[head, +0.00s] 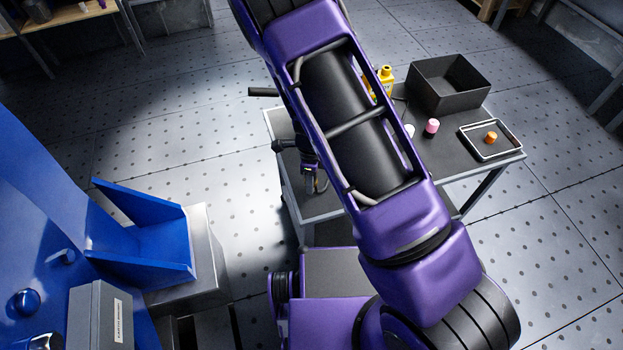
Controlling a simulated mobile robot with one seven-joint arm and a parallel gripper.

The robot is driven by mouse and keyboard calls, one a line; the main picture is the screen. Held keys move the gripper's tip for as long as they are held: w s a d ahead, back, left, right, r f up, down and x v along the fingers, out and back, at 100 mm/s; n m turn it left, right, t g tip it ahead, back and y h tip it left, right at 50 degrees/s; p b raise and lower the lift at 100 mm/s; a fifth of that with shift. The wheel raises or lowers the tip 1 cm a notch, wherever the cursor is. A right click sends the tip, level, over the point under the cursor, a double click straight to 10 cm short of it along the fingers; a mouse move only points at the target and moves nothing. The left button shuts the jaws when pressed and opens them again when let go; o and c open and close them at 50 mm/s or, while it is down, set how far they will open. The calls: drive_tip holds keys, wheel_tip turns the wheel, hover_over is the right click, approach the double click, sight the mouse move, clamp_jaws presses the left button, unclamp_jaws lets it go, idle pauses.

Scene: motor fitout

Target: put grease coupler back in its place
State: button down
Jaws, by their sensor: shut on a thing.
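My gripper (312,182) is small in the head view, left of my big purple arm link and over the left part of the cart top. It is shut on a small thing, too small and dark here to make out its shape. I cannot tell whether this is the grease coupler, and I see no other thing that I can name as the coupler. My arm hides the middle of the cart top.
The grey cart (455,158) bears an open black bin (450,108), a yellow bottle (385,75), a pink-topped piece (431,127) and a light-rimmed tray (470,143) with an orange piece (491,137). A blue bracket (145,225) and grey box (99,315) stand left.

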drive_tip(key=shift+f+b, duration=0.5)
drive_tip(key=shift+f, duration=0.4)
drive_tip(key=shift+c, duration=2.2)
unclamp_jaws()
wheel_tip(320, 180, up, 17)
drive_tip(key=p, duration=0.4)
drive_tip(key=shift+r+p, duration=0.2)
drive_tip(key=shift+p, duration=0.15)
